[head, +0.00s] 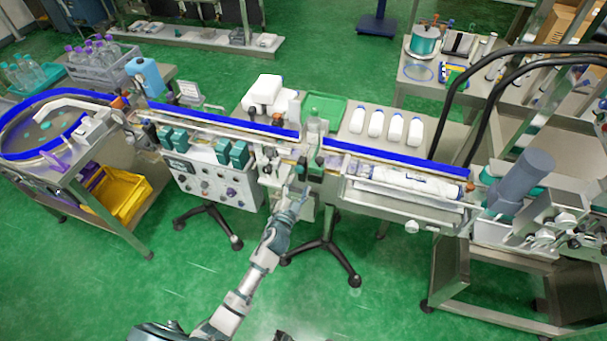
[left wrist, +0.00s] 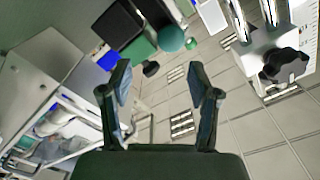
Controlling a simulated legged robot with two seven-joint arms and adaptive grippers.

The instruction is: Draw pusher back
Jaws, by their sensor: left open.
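My left gripper (head: 301,193) reaches up from the bottom to the front of the applicator station (head: 312,155) at the middle of the conveyor line. In the left wrist view its two dark fingers (left wrist: 161,88) stand wide apart with nothing between them. Beyond the fingertips, a black block with a green part (left wrist: 138,50) and a round teal knob (left wrist: 171,38) show, apart from the fingers. I cannot tell for sure which part is the pusher; in the head view the station's small parts are partly hidden by my gripper. My right gripper is not seen.
The blue-railed conveyor (head: 395,164) runs across the scene. A control box with knobs (head: 212,178) stands left of my gripper. White bottles (head: 377,124) and a green tray (head: 323,109) lie behind the line. A grey cylinder (head: 525,175) stands at right. The green floor in front is open.

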